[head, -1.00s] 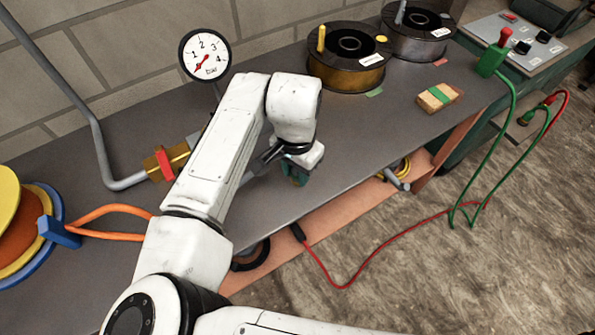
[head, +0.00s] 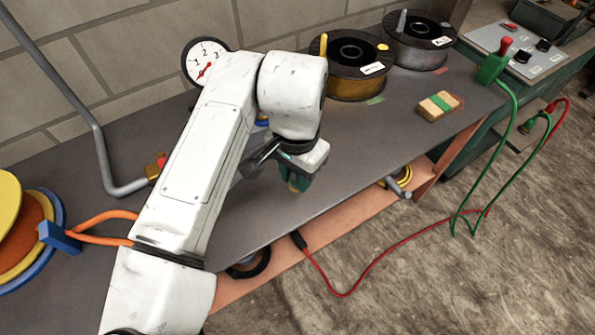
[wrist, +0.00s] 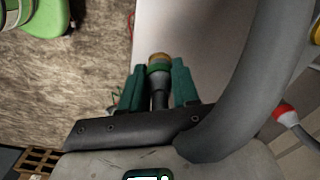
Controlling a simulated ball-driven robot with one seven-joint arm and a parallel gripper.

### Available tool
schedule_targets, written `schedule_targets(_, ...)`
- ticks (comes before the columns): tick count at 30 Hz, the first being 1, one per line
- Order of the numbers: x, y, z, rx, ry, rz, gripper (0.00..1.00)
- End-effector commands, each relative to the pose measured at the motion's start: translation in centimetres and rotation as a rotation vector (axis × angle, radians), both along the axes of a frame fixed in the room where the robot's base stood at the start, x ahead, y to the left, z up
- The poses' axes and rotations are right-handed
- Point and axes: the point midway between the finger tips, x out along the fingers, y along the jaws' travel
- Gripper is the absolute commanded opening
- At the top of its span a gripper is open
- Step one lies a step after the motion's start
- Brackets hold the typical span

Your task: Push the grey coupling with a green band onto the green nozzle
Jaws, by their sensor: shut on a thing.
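My gripper (head: 297,183) is low over the grey bench, right of its middle in the head view, with its green fingers pointing down. In the wrist view, my gripper (wrist: 158,82) is shut on the grey coupling (wrist: 159,95). The coupling has a green band and a brass-coloured end, which sticks out between the fingertips. In the head view the coupling is mostly hidden by the fingers. I cannot make out the green nozzle in either view; my arm covers part of the bench where it could be.
A pressure gauge (head: 206,62) and a grey pipe (head: 95,115) stand at the back left. Two spools (head: 348,83) stand at the back. A banded block (head: 438,106) lies at right. A thick grey hose (wrist: 262,75) curves past the gripper. The bench front right is clear.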

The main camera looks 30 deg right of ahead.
Motion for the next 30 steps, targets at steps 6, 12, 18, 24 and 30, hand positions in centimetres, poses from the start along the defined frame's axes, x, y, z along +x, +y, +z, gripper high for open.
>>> schedule_targets(6,-4.2,2.9,3.1,-0.001,-0.002,0.002,0.0)
schedule_targets(12,-7.0,4.7,4.7,0.0,-0.001,0.001,0.0)
schedule_targets(18,-8.3,5.6,5.4,0.0,0.001,-0.001,0.0)
schedule_targets(24,-8.6,5.7,5.6,0.0,0.001,-0.001,0.0)
schedule_targets(30,-8.6,5.7,5.5,0.0,0.001,-0.001,0.0)
